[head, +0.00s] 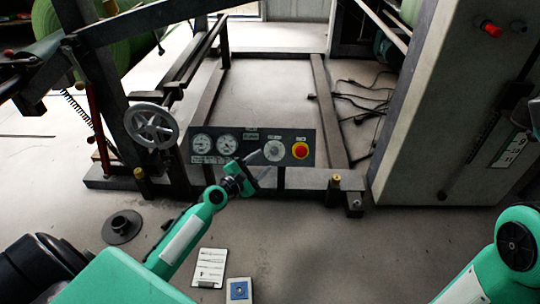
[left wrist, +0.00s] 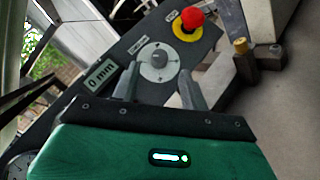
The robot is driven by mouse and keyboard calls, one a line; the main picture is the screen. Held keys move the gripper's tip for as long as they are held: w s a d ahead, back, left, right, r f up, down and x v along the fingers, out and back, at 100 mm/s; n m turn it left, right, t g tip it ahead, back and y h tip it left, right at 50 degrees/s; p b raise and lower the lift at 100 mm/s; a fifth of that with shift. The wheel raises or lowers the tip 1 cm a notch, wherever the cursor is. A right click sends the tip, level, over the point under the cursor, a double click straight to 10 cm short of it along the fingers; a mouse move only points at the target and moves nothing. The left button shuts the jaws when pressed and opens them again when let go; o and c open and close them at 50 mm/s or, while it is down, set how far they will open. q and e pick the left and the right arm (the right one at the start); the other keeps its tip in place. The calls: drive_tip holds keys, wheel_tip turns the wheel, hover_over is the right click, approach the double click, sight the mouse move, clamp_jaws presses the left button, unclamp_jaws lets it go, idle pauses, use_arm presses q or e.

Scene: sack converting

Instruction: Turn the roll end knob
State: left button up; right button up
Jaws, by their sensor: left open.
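A grey round knob on a white dial (head: 274,151) sits on the dark control panel (head: 254,133), between the gauges and the red button. The left wrist view shows the knob (left wrist: 158,58) closer, with marks around its white dial. My left gripper (head: 252,168) is open in front of the panel, just below and left of the dial. In the left wrist view its two fingers (left wrist: 160,76) are spread apart, with the dial between and beyond their tips. Contact with the knob cannot be told. My right gripper is out of view; only part of my right arm shows.
A red button on a yellow ring (head: 300,150) is right of the dial, close to the gripper. Two gauges (head: 214,144) and a grey handwheel (head: 151,126) are left. A "0 mm" label (left wrist: 100,74) is beside the dial. Cables (head: 365,100) lie on the floor behind.

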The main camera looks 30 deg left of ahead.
sight(274, 152)
use_arm(q)
drive_tip(key=shift+b+x, duration=0.4)
drive_tip(key=shift+x, duration=2.15)
clamp_jaws()
